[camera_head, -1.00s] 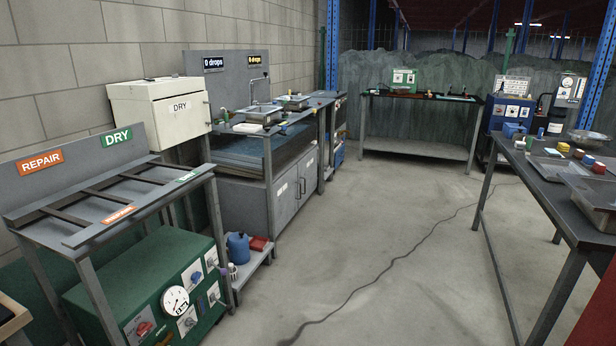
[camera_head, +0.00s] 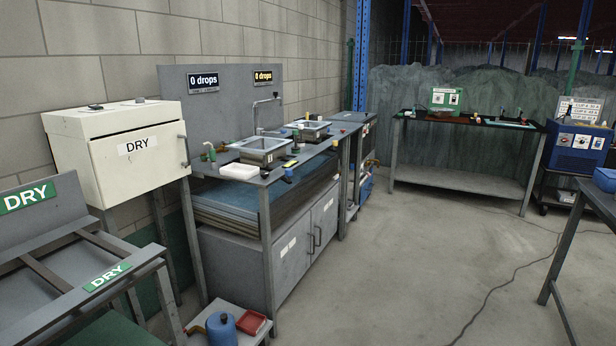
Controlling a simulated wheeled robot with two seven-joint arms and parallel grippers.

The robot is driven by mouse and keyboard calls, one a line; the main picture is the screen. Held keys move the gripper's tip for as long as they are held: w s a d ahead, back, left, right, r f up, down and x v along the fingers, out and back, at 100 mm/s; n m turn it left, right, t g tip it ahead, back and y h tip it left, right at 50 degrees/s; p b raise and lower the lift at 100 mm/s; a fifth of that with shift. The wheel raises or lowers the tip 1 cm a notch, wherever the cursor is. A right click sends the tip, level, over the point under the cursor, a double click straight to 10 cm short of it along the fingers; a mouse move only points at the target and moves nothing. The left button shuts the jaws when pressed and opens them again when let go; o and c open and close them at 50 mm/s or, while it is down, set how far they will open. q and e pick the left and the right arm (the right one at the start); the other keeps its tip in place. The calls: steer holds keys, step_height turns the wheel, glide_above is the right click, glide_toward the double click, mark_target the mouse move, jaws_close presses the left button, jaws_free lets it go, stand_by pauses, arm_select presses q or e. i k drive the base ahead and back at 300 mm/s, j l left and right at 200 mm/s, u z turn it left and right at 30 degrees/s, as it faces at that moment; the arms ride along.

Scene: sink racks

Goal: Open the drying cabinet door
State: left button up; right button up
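The drying cabinet (camera_head: 75,150) is a cream box on legs at the left, against the block wall. Its front door (camera_head: 140,172) carries a "DRY" label and looks shut, with a thin dark gap along its top edge. A small dark handle (camera_head: 184,151) is on the door's right side. Neither of my grippers is in view.
A grey rack (camera_head: 85,262) with "DRY" signs stands in front of the cabinet at lower left. A sink bench (camera_head: 262,176) is right of the cabinet. A low cart (camera_head: 205,320) holds a blue jug (camera_head: 221,329) and red tray (camera_head: 251,322). Floor (camera_head: 420,270) is clear centre-right.

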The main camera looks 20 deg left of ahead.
mark_target(128, 167)
steer(key=i, duration=0.65)
steer(key=i+l, duration=0.15)
steer(key=i, duration=0.55)
